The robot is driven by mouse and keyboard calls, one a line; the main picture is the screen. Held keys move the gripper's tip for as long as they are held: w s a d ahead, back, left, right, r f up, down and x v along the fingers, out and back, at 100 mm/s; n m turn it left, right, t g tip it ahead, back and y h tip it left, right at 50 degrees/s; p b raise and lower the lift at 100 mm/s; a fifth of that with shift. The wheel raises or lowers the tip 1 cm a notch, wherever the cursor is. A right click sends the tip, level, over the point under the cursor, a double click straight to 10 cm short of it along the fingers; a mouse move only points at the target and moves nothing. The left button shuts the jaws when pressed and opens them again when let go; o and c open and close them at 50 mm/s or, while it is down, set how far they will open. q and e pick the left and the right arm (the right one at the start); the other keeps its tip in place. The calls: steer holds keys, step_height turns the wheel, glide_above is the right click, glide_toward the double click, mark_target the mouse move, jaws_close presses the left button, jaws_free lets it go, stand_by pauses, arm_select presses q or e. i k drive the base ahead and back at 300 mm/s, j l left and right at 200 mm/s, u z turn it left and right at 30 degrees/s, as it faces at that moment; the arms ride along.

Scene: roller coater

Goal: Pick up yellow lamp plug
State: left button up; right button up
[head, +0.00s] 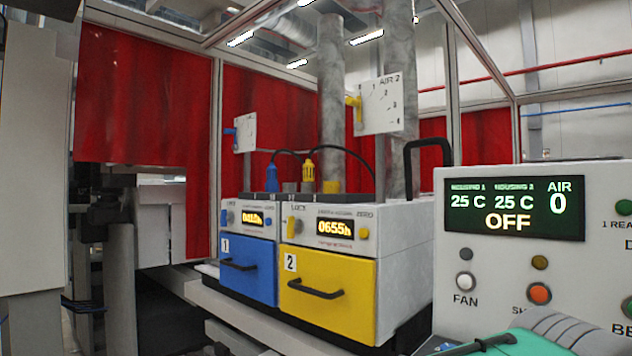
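The yellow lamp plug (309,171) stands upright on top of the lamp housing with the yellow front (330,270), marked 2. A black cable arches from it toward the back right. A similar blue plug (271,177) stands to its left, on top of the housing with the blue front (247,262), marked 1. It has its own black cable. Neither of my grippers can be made out in the head view. A teal and grey part at the bottom right edge is cut off, and I cannot tell what it is.
A control panel (480,275) with a display reading OFF stands at the right, in front of the housings. A black handle (428,146) rises behind it. Air dial plates (379,105) stand above the housings. Red curtains (140,100) hang behind. A grey column fills the left edge.

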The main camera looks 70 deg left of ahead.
mark_target(309, 169)
steer(key=u, duration=2.4)
